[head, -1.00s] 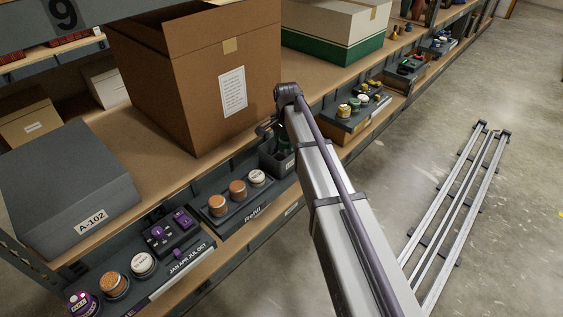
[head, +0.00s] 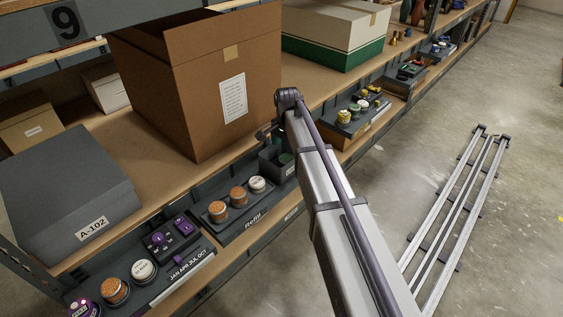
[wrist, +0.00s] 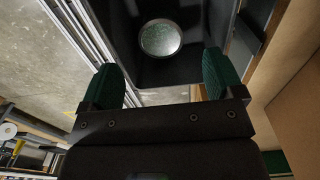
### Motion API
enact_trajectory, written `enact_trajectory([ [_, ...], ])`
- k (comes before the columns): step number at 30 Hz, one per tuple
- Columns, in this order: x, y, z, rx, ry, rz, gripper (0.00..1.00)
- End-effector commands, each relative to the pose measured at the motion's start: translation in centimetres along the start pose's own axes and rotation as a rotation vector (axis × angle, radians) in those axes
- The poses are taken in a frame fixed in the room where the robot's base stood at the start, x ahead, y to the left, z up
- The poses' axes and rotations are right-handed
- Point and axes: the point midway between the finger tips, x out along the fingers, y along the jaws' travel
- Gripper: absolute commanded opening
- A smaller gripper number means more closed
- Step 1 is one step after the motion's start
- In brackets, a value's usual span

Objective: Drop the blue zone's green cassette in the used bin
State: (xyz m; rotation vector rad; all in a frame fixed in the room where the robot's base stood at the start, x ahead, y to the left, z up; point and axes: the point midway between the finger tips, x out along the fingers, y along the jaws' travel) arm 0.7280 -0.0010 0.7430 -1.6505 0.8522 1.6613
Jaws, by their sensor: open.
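My gripper (wrist: 163,82) is open in the wrist view, its two green fingertips wide apart with nothing between them. Beyond the fingertips is a dark open bin (wrist: 205,42). A round cassette with a pale, speckled greenish top (wrist: 160,38) lies inside it, apart from the fingers. I cannot tell its side colour. In the head view the dark bin (head: 271,167) is on the lower shelf by the Refill tray, partly behind my arm; a bit of green shows there. My gripper is mostly hidden there. I cannot read a label on the bin.
The Refill tray (head: 238,205) holds several round cassettes. A purple-marked station (head: 172,240) stands left of it. A tall brown carton (head: 200,90) is on the board above. Further stations (head: 360,108) line the shelf. Floor rails (head: 455,210) run at the right.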

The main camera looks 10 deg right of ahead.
Motion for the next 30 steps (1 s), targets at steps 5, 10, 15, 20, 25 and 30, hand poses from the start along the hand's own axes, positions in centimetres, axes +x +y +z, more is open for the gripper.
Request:
enact_trajectory([
  [5, -4.7, -0.1, 0.0, 0.0, 0.001, -0.003, 0.86],
  [10, -8.8, -0.2, 0.0, -0.001, 0.001, -0.006, 0.86],
  [15, -10.4, -0.3, 0.0, -0.002, 0.002, -0.007, 0.86],
  [20, -10.1, -0.4, 0.0, -0.002, 0.002, -0.007, 0.86],
  [25, -10.1, -0.4, 0.0, -0.002, 0.002, -0.008, 0.86],
  [30, -10.1, -0.4, 0.0, -0.002, 0.002, -0.008, 0.86],
])
